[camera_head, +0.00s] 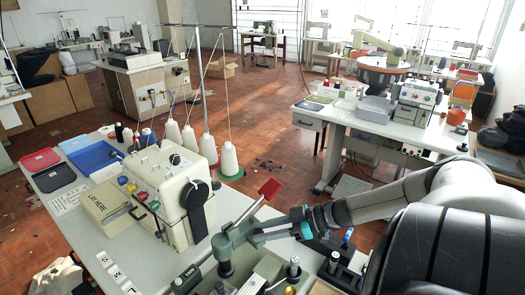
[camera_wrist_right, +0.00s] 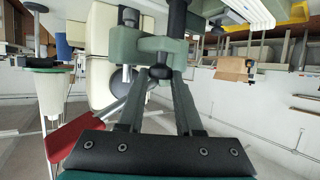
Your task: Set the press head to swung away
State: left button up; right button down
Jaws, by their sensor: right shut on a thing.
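The press head (camera_head: 225,242) is a grey-green arm with a rounded end, at the bottom centre of the head view, over the front of the white table. A thin metal rod with a red paddle (camera_head: 269,188) rises behind it; the paddle also shows in the right wrist view (camera_wrist_right: 75,137). My right gripper (camera_head: 258,234) comes in from the right and is shut on the press head. In the right wrist view, its two fingers (camera_wrist_right: 158,72) meet at the green press head (camera_wrist_right: 128,46), beside a dark upright post. My left gripper is not in view.
A cream machine (camera_head: 175,190) with a black handwheel stands just left of the press head. White thread cones (camera_head: 230,160) stand behind it. Red and blue trays (camera_head: 90,157) lie at the far left of the table. Small bottles and fittings stand close to my right arm.

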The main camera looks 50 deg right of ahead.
jog(key=shift+f, duration=0.1)
dwell(0.4)
jog(key=c, duration=0.9)
grip_release()
jog(key=shift+o, duration=0.2)
jog(key=shift+d, duration=0.1)
jog(key=p+v, duration=0.5)
jog(key=v, duration=1)
